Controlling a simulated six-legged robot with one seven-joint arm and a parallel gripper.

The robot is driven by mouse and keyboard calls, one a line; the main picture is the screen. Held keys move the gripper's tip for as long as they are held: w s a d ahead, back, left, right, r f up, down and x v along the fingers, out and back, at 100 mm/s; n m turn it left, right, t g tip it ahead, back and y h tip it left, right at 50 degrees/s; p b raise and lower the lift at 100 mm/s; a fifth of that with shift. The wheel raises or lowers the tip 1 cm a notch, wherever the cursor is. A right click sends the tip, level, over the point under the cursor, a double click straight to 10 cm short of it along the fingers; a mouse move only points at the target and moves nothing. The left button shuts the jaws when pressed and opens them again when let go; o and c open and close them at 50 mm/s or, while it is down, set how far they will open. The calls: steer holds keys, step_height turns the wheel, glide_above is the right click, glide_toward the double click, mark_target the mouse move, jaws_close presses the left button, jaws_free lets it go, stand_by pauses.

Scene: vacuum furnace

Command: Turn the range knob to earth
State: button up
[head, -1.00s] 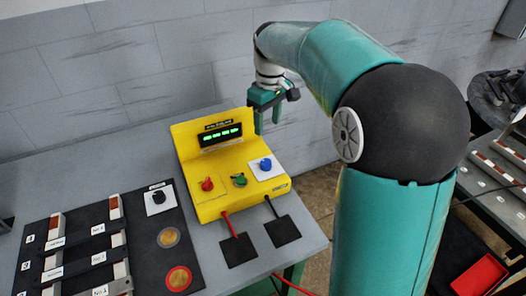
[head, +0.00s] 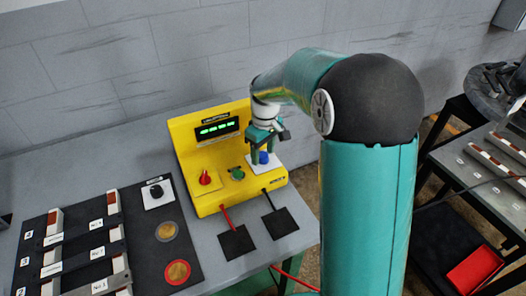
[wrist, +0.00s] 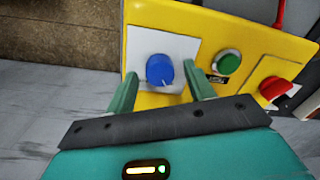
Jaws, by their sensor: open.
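The yellow meter box (head: 196,155) stands on the grey table with a lit green display (head: 217,130). A blue knob (head: 264,158) sits on a white plate at the right of its front. It also shows in the wrist view as a blue knob (wrist: 160,70) with a pale pointer mark, on the white plate (wrist: 178,47). My gripper (head: 263,157) is just above and around the knob in the head view. In the wrist view my gripper (wrist: 162,82) is open, a finger on each side of the knob, with gaps visible. The plate's lettering cannot be read.
A green button (head: 237,173) and a red knob (head: 205,178) sit left of the blue knob. Red and black leads run from the box to black pads (head: 236,243). A black board (head: 150,240) with a black knob lies left. A wall stands behind.

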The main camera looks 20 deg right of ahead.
steer(key=shift+f, duration=0.2)
steer(key=c, duration=1)
steer(key=shift+o, duration=0.2)
